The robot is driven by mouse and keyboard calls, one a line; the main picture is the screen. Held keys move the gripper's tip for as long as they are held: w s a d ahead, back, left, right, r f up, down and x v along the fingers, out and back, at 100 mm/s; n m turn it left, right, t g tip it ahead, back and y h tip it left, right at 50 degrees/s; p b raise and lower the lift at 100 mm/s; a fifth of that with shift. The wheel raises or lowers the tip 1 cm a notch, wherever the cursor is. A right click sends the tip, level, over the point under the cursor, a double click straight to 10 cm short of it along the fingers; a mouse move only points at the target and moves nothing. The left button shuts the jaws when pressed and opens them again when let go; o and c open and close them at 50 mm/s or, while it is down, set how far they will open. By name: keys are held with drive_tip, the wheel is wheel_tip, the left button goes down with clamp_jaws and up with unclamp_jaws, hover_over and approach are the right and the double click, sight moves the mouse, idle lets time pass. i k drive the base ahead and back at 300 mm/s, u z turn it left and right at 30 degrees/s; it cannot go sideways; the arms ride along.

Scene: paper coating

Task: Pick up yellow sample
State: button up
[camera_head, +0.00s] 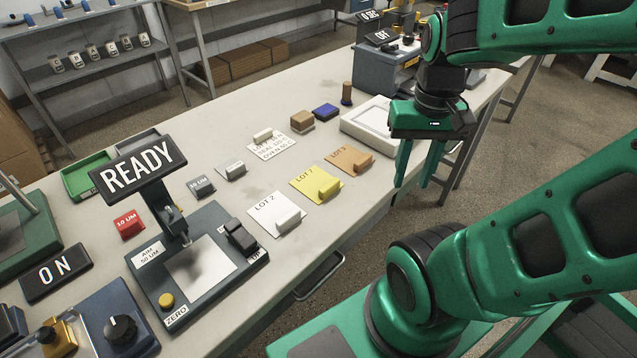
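The yellow sample (304,186) is a flat yellow sheet marked LOT, with a yellow block (327,186) on its right part. It lies on the white table between a white sample (268,209) and an orange-tan sample (341,157), each with a block in its own colour. My gripper (416,180) is green and points down, to the right of the samples near the table's right edge. Its two fingers are apart with nothing seen between them. It does not touch the yellow sample.
A gauge with a READY sign (139,169) stands left of the samples. A white flat device (372,124) lies behind my gripper. A note card (271,147), small blocks and a blue pad (326,110) lie farther back. Bare tabletop (357,197) runs along the front edge.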

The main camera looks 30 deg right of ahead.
sight(315, 183)
drive_tip(key=z, duration=1.8)
drive_tip(key=k, duration=1.75)
drive_tip(key=u, duration=0.35)
drive_tip(key=i, duration=1)
drive_tip(key=z, duration=0.05)
